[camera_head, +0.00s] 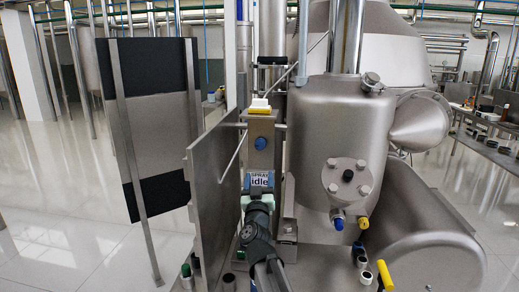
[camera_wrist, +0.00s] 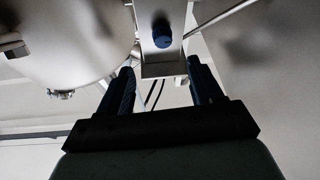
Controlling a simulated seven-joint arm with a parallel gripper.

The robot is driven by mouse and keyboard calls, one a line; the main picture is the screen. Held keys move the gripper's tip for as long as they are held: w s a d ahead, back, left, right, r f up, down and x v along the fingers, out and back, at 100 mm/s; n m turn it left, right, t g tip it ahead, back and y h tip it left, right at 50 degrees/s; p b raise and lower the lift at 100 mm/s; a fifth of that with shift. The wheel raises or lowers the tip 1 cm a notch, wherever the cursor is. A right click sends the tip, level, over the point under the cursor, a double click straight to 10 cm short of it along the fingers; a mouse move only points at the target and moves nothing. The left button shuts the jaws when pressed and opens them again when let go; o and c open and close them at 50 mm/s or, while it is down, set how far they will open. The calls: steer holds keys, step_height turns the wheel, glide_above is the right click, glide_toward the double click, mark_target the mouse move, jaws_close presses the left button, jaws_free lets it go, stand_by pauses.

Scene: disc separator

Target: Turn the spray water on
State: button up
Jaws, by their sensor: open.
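A blue knob (camera_head: 260,143) sits on the front of an upright steel box. Below it is a small label (camera_head: 261,180) reading "SPRAY idle". On top of the box is a yellow and white piece (camera_head: 260,106). In the wrist view the blue knob (camera_wrist: 162,34) shows on its steel bracket, beyond the fingertips and roughly centred between them. My gripper (camera_wrist: 160,66) is open, with nothing between its dark fingers.
A steel plate (camera_head: 212,185) stands close left of my arm. A large steel vessel (camera_head: 340,135) stands to the right, with blue and yellow fittings beneath it. A thin bent rod (camera_head: 233,158) passes just left of the knob. Open floor (camera_head: 60,180) lies far left.

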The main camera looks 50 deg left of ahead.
mark_target(260, 147)
steer(key=shift+n, duration=0.3)
steer(key=x, duration=0.9)
steer(key=s+r+x, duration=0.1)
steer(key=x, duration=0.4)
steer(key=shift+w+a+r, duration=0.15)
steer(key=shift+w+a, duration=0.05)
steer(key=shift+a, duration=0.1)
steer(key=c, duration=1)
